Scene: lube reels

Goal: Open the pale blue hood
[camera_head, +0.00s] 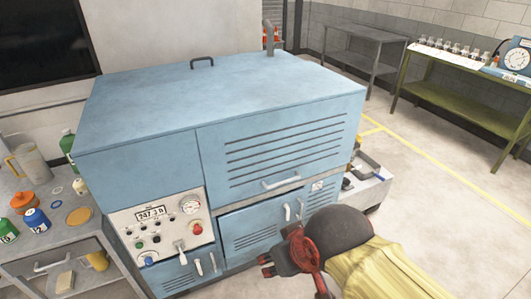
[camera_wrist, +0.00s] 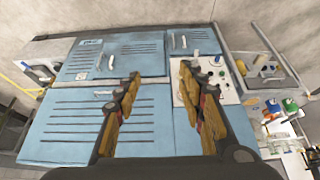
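The pale blue hood (camera_head: 220,100) tops a blue machine in the head view and looks closed. Its front has dark louvre slots and a light handle (camera_head: 282,182) near its lower edge. A dark handle (camera_head: 202,61) stands at the back of its top. In the wrist view, turned upside down, the louvred hood front (camera_wrist: 70,125) lies at lower left, with its handle (camera_wrist: 103,93) left of the fingers. My gripper (camera_head: 284,260) is in front of the machine, below the hood handle in the picture. In the wrist view my gripper (camera_wrist: 160,76) is open, with nothing between its fingers.
Below the hood are a control panel (camera_head: 160,231) and lower doors (camera_head: 250,224) with handles. A side bench (camera_head: 50,250) with bottles stands left. A grey tray (camera_head: 368,187) is at the right. Green (camera_head: 455,100) and grey tables stand behind; the right floor is clear.

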